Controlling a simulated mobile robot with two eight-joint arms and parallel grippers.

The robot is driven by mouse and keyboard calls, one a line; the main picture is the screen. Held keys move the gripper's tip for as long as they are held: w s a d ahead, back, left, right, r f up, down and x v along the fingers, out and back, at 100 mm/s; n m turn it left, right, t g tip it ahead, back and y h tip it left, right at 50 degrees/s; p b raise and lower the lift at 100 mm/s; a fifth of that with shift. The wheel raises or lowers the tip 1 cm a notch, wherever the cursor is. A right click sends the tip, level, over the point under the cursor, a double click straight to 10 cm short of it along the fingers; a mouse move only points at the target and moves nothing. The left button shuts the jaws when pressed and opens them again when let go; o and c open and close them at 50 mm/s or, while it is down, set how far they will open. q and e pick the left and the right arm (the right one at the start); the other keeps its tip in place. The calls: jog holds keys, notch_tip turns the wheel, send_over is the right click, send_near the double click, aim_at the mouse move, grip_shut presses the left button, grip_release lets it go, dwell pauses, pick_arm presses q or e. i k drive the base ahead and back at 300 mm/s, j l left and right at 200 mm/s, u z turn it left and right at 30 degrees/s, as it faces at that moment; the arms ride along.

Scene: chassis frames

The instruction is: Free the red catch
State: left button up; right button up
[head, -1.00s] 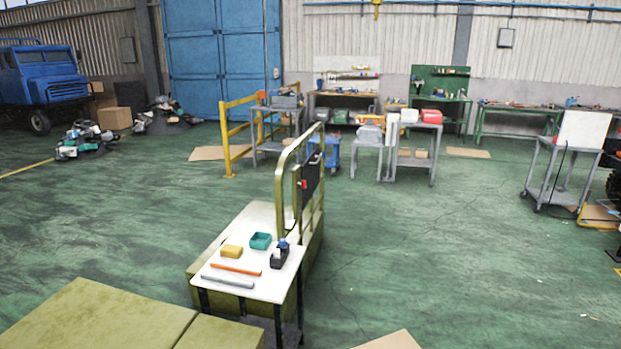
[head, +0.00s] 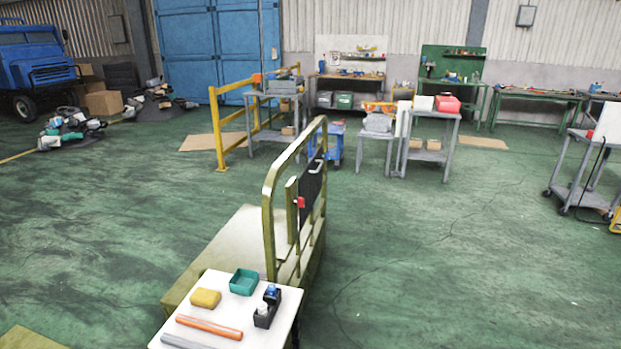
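A small red catch (head: 301,202) sits on an upright post of the olive-yellow railing (head: 270,205), near the middle of the head view. A dark panel (head: 312,183) with a light handle hangs on the railing just beside and above the catch. The catch is small in the picture, so its exact position cannot be told. The railing stands along the right edge of a low olive platform (head: 222,240). Neither of my grippers shows in the head view.
A white table (head: 257,333) in front holds a yellow block (head: 205,298), a green tray (head: 244,281), an orange bar (head: 209,328) and a black dispenser (head: 267,307). Green floor right of the railing is open. Carts and a yellow barrier (head: 219,130) stand farther back.

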aim_at(300, 201)
jog(key=i, duration=0.65)
jog(key=l+u, duration=0.25)
jog(key=l, duration=0.6)
jog(key=l+u, duration=0.25)
jog(key=l, duration=0.65)
jog(key=i+j+u, duration=0.2)
jog(key=i, duration=1.05)
jog(key=l, duration=0.1)
